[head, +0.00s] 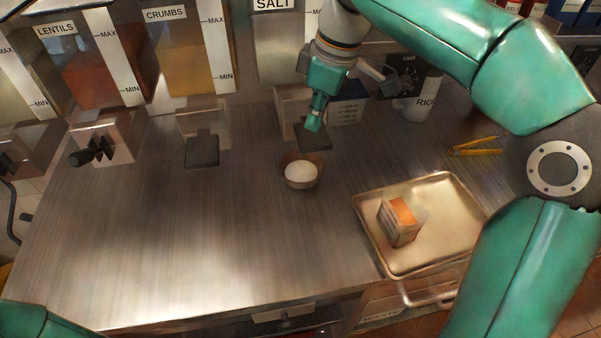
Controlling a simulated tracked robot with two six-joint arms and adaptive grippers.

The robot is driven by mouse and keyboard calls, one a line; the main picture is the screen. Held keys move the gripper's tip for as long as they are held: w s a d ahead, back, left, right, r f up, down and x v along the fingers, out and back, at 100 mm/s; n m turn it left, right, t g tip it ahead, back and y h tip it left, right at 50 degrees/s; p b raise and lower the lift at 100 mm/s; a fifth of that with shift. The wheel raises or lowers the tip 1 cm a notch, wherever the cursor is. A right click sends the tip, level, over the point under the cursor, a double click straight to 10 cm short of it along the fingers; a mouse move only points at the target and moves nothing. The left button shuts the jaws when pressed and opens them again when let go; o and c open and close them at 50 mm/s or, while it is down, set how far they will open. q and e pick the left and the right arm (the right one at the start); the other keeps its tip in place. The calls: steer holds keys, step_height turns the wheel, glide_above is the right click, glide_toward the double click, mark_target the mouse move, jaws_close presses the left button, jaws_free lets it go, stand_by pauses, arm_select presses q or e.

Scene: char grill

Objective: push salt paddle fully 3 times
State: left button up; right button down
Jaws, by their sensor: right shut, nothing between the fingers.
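The salt dispenser (278,48) stands at the back centre, its label cut by the top edge. Its dark paddle (318,138) sticks out low at the front. My right gripper (315,122) is shut and empty, pointing down, with its tips at the paddle; I cannot tell whether they touch it. A small bowl (299,181) with white content stands on the counter just in front of and below the paddle. My left gripper is out of view; only a bit of my left arm shows at the bottom left.
A tray (372,222) with a clear box of orange content (403,218) lies at right. The crumbs dispenser (185,45) with its paddle (202,152) and the lentils dispenser (80,60) with a black knob stand left. Yellow tongs (476,147) lie back right. The counter's front left is clear.

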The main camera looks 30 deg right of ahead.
mark_target(314, 137)
steer(key=shift+f+b, duration=1.4)
steer(key=shift+f, duration=0.75)
steer(key=shift+r, duration=0.1)
steer(key=shift+r+p, duration=2.5)
steer(key=shift+p, duration=0.1)
step_height(314, 137, up, 3)
steer(key=p, duration=0.3)
step_height(314, 137, up, 2)
steer(key=shift+p, duration=0.65)
